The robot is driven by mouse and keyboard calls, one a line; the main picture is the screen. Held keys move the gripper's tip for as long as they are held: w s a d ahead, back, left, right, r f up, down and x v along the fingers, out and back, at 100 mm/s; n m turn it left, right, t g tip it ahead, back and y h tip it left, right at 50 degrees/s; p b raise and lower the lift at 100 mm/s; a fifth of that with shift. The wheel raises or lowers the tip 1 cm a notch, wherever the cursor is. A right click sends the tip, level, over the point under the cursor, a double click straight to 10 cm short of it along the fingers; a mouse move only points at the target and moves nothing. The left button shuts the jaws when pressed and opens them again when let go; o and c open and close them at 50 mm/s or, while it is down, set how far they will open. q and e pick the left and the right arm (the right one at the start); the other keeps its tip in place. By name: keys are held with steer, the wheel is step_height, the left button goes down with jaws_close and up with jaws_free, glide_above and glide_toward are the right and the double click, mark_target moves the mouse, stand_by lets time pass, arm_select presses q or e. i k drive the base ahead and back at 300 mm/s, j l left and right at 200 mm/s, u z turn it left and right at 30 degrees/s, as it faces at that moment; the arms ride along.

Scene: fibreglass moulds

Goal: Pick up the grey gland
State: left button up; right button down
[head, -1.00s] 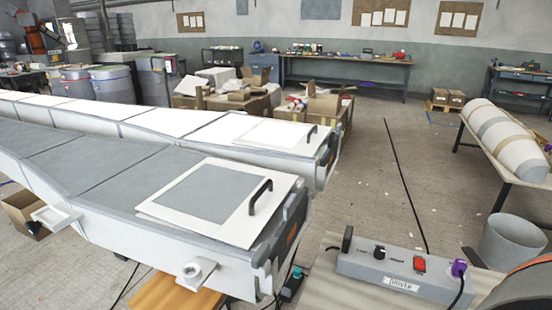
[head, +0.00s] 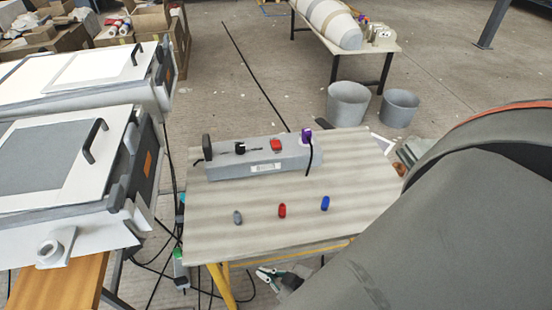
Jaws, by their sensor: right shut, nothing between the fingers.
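The grey gland (head: 237,217) is a small piece on the light wooden table (head: 350,165), near its front left. A red gland-like piece (head: 282,211) and a blue one (head: 325,203) stand in a row to its right. What looks like my right gripper (head: 268,273) shows small and low, past the table's front edge, beside my large grey arm. It is shut and empty, apart from the grey gland. My left gripper is not in view.
A grey control box (head: 258,157) with a red switch and a purple plug stands at the table's back. White-and-grey moulds (head: 45,165) are at left. Cables (head: 150,265) lie on the floor there. Two grey buckets (head: 347,104) stand behind the table. The tabletop around the pieces is clear.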

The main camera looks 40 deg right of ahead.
mark_target(237, 216)
steer(key=z, duration=0.8)
